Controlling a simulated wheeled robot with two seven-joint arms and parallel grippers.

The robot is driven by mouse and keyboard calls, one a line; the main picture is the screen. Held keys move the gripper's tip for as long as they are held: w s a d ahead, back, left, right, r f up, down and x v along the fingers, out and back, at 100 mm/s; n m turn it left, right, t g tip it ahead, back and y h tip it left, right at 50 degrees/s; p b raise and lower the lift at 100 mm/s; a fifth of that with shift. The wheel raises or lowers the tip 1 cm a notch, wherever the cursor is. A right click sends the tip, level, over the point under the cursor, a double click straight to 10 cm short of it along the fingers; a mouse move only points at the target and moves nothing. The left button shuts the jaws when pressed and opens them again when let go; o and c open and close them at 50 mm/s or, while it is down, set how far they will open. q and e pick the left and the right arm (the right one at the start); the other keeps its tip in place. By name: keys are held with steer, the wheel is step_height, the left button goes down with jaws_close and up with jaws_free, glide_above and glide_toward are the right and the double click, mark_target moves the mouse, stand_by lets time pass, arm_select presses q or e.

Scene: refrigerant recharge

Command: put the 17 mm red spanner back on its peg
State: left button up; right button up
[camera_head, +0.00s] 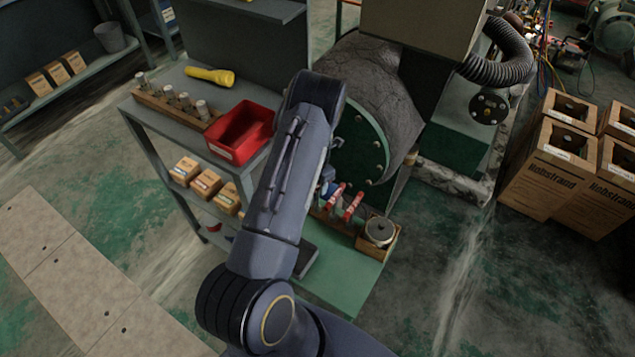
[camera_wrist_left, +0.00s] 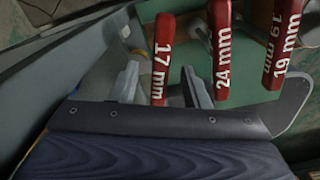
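The 17 mm red spanner (camera_wrist_left: 163,58) shows in the left wrist view as a red handle with white lettering. My left gripper (camera_wrist_left: 160,76) has one finger on each side of this handle. A gap shows between the handle and each finger, so the gripper is open around it. The peg and the spanner's far end are out of sight. In the head view my left arm reaches over the bench area and hides its gripper's fingers. My right gripper is not in view.
The 24 mm spanner (camera_wrist_left: 222,50) and 19 mm spanner (camera_wrist_left: 284,40) stand close to the right of the 17 mm one. In the head view, a wooden box with a round metal item (camera_head: 379,232) and a red bin (camera_head: 240,133) flank my arm. A large tank (camera_head: 375,95) stands behind.

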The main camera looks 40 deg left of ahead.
arm_select(q)
step_height(320, 180, up, 8)
steer(key=shift+f, duration=0.1)
steer(key=s+d+r+m+t+h+p, duration=0.1)
steer(key=s+d+r+m, duration=0.3)
steer(key=r, duration=0.4)
steer(key=s+d+r+m+t+h, duration=0.1)
steer(key=s+d+r+m, duration=0.1)
steer(key=d+r+m, duration=0.45)
steer(key=s+d+r+m+t+h+p, duration=0.1)
steer(key=s+r+m+h, duration=0.2)
steer(key=r, duration=0.7)
steer(key=s+d+r+m+t, duration=0.1)
steer(key=s+d+r+m, duration=0.1)
steer(key=s+m, duration=0.3)
steer(key=s+d+r+m, duration=0.2)
steer(key=s+d+m, duration=0.2)
steer(key=s+m, duration=0.2)
steer(key=s+d+r+m+t+y+p, duration=0.1)
steer(key=s+d+r+m, duration=0.1)
steer(key=s+m, duration=0.4)
steer(key=shift+s+d+r+m+t, duration=0.25)
steer(key=shift+d+m, duration=0.3)
steer(key=shift+d, duration=0.35)
steer(key=shift+w, duration=0.1)
